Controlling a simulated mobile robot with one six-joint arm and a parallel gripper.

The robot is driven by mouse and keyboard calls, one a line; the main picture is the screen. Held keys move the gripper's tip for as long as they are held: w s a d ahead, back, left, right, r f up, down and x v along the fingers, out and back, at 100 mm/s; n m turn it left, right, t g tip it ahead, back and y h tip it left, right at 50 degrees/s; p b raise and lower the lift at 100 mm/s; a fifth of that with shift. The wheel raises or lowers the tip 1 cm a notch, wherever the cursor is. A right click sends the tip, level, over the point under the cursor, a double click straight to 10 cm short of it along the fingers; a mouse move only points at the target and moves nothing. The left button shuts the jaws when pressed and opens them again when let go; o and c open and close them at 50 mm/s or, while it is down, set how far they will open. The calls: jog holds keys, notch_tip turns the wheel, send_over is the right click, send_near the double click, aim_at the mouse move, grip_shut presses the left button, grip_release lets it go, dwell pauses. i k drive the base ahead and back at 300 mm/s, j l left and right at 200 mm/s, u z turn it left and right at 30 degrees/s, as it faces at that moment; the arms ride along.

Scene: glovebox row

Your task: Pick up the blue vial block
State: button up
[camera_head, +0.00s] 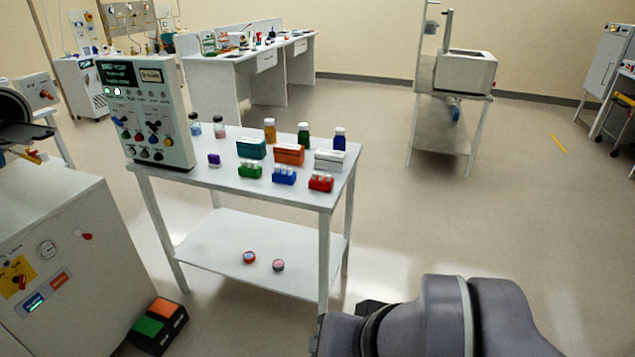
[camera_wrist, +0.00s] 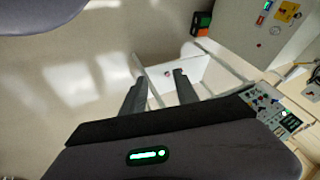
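The blue vial block (camera_head: 284,176) sits on the white table (camera_head: 225,183) in the head view, with pale-capped vials in it. It stands between a green vial block (camera_head: 250,170) on its left and a red vial block (camera_head: 321,183) on its right. My gripper (camera_wrist: 158,88) shows in the wrist view with its two dark fingers apart and nothing between them. It is away from the block. The blue block cannot be made out in the wrist view. My arm fills the lower right of the head view, right of the table.
Teal (camera_head: 251,148), orange (camera_head: 289,154) and white (camera_head: 330,160) boxes stand behind the blocks, with bottles behind them. A control panel (camera_head: 148,112) stands at the table's left end, near a purple item (camera_head: 214,160). The floor right of the table is clear.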

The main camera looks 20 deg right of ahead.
aim_at(282, 176)
jog(key=i+j+z, duration=0.15)
jog(key=i, duration=0.35)
jog(key=i+j+z, duration=0.1)
jog(key=i+j, duration=0.15)
jog(key=i, duration=0.25)
jog(key=i+j+z, duration=0.15)
jog(key=i, duration=0.35)
jog(key=i+j+z, duration=0.1)
jog(key=i+j, duration=0.35)
